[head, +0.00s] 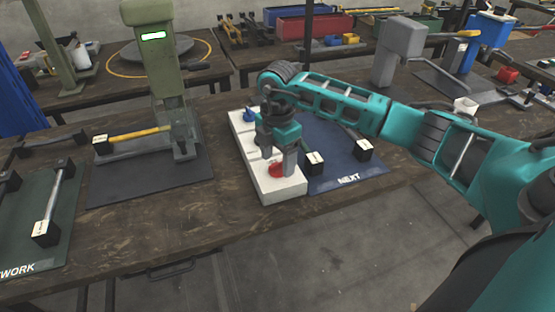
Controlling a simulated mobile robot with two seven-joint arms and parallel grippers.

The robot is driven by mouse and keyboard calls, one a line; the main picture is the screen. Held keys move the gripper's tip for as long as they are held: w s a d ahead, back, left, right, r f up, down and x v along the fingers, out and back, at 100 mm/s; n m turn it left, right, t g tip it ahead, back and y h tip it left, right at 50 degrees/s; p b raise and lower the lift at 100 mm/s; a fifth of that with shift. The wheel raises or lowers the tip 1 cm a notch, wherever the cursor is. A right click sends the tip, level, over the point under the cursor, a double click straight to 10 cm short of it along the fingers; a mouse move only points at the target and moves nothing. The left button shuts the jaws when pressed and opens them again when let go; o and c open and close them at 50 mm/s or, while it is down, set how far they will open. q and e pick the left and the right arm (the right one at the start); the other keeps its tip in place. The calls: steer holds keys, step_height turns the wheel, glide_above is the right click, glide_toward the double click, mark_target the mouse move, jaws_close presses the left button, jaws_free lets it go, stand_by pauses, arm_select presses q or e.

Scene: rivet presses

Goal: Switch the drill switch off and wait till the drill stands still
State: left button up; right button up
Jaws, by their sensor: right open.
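My right gripper (278,162) is open and points down over a long white tray or box (283,190) on the bench. One finger is close beside a small red thing (275,171) at the tray's near end; I cannot tell whether they touch. A small blue thing (249,114) shows at the far end. The gripper hides the middle of the tray. I see no part that is clearly a drill or a drill switch. A green press (165,75) with a lit display and a yellow-handled lever (138,134) stands to the left. My left gripper is not in view.
A blue mat (350,182) marked NEXT holds dark-ended lever parts right of the tray. A green mat (70,225) marked WORK lies at left. A grey press (398,50), red bins (305,30) and a blue machine (487,40) stand behind. The bench front is mostly bare.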

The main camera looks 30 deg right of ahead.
steer(key=shift+f, duration=0.45)
steer(key=shift+c, duration=0.2)
steer(key=c, duration=1)
steer(key=shift+n, duration=0.4)
steer(key=n, duration=0.6)
steer(key=n+b, duration=0.1)
steer(key=n, duration=0.6)
